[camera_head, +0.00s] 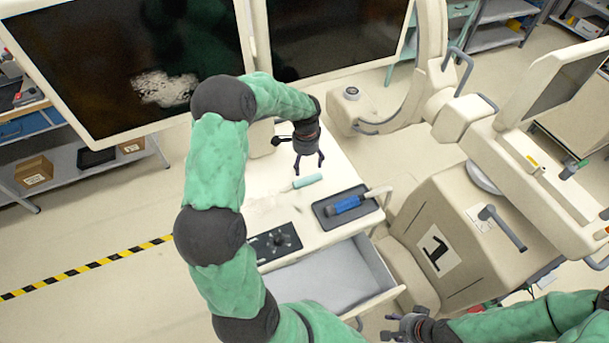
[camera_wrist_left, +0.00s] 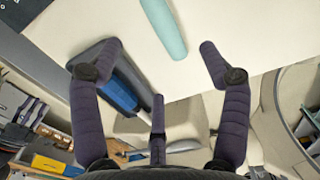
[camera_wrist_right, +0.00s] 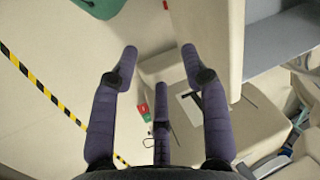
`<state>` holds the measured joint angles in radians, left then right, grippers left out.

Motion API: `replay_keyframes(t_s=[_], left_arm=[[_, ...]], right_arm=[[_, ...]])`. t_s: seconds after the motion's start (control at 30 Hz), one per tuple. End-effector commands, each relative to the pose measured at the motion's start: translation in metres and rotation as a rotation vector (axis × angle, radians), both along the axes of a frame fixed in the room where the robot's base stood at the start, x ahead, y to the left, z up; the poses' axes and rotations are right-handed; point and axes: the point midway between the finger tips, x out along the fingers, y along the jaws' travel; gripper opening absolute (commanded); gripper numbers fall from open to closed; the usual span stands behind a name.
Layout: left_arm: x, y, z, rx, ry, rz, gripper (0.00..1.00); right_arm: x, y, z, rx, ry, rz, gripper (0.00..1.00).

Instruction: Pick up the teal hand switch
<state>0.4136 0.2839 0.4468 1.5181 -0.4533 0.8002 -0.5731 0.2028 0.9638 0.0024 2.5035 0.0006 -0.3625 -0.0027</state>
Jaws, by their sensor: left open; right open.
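The teal hand switch (camera_head: 304,182) lies on the white cart top (camera_head: 330,178) in the head view. In the left wrist view the hand switch (camera_wrist_left: 163,28) shows at the top, between and beyond the fingertips. My left gripper (camera_head: 309,162) is open and empty, above the cart top just behind the switch, pointing down. Its fingers also show in the left wrist view (camera_wrist_left: 160,60). My right gripper (camera_head: 396,326) is open and empty, low at the front right, far from the switch. Its fingers also show in the right wrist view (camera_wrist_right: 158,60).
A blue cylindrical tool (camera_head: 346,205) lies in a dark tray (camera_head: 328,217) right of the switch. A black control panel (camera_head: 274,243) sits in front. An open drawer (camera_head: 330,283) juts out below. Large monitors (camera_head: 120,65) stand behind. A beige machine (camera_head: 455,240) is at right.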

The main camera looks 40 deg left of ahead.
Motion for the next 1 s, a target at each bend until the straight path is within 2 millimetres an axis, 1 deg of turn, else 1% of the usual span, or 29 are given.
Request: replay_keyframes(t_s=[0.03,0.2,0.3,0.53,0.83,0.9,1.0], left_arm=[[-0.001,0.0,-0.009,-0.002,0.004,0.0,0.76],[-0.001,-0.001,-0.034,-0.002,0.003,0.0,0.76],[-0.001,0.0,-0.043,-0.001,0.002,0.0,0.76],[-0.001,0.0,-0.053,0.0,0.002,0.0,0.76],[-0.002,-0.001,-0.092,-0.001,0.003,0.0,0.76],[-0.001,-0.001,-0.097,-0.001,0.0,0.0,0.76],[-0.001,0.0,-0.099,0.0,-0.001,0.001,0.76]], right_arm=[[0.0,0.0,0.0,0.0,0.0,0.0,0.46],[0.0,0.0,0.001,0.0,0.0,0.0,0.46],[0.0,0.0,0.001,0.0,0.0,0.0,0.46],[0.0,0.0,0.003,0.0,0.0,0.0,0.46],[0.0,0.0,0.007,0.0,0.0,0.0,0.46],[0.0,0.0,0.007,0.0,0.0,0.0,0.46],[0.0,0.0,0.007,0.0,0.0,0.0,0.46]])
